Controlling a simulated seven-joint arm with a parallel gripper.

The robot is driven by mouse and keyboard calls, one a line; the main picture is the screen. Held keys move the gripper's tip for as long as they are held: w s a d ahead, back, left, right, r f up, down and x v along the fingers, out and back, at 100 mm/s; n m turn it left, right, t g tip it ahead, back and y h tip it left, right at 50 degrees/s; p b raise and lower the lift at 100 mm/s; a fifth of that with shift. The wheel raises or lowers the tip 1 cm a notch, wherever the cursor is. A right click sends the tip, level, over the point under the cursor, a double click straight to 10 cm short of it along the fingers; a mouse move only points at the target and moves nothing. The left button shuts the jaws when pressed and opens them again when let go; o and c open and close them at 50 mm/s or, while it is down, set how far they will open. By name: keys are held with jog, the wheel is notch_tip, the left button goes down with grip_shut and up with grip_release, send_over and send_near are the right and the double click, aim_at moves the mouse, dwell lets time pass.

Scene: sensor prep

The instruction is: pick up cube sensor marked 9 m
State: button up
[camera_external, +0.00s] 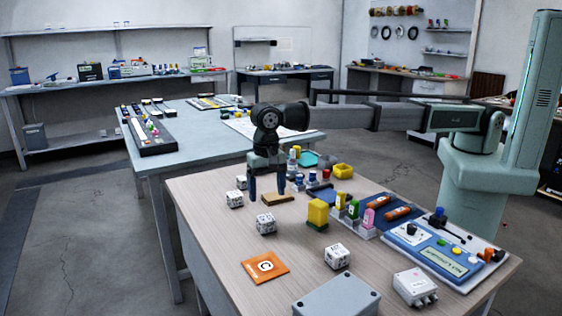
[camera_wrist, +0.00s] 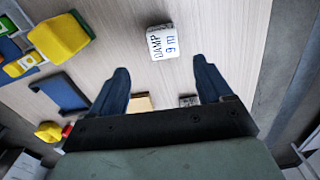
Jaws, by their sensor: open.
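The white cube sensor (camera_wrist: 162,42) lettered "DAMP 9 m" stands on the table in the wrist view, just beyond and between my fingertips. In the external view it appears to be the white cube (camera_external: 266,223) nearest in front of my gripper, though its lettering is too small to read there. My gripper (camera_external: 267,187) points down above the table and is open and empty. Its two dark blue fingers (camera_wrist: 160,66) are apart in the wrist view, with the cube outside them.
Other white cubes stand at left (camera_external: 234,199) and at front (camera_external: 337,256). A tan block (camera_external: 277,198) lies by my fingers. A yellow block (camera_external: 318,212) stands to the right. An orange card (camera_external: 265,266) lies in front. Bare table surrounds the lettered cube.

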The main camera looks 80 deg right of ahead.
aim_at(266, 218)
notch_tip(266, 218, down, 5)
jog(key=shift+w+a+f, duration=0.1)
jog(key=shift+a+f, duration=0.05)
jog(key=shift+f, duration=1.2)
jog(key=shift+w+a+f, duration=0.1)
jog(key=shift+f, duration=1.2)
jog(key=c, duration=1.1)
jog(key=shift+o, duration=0.2)
jog(key=shift+r, duration=0.1)
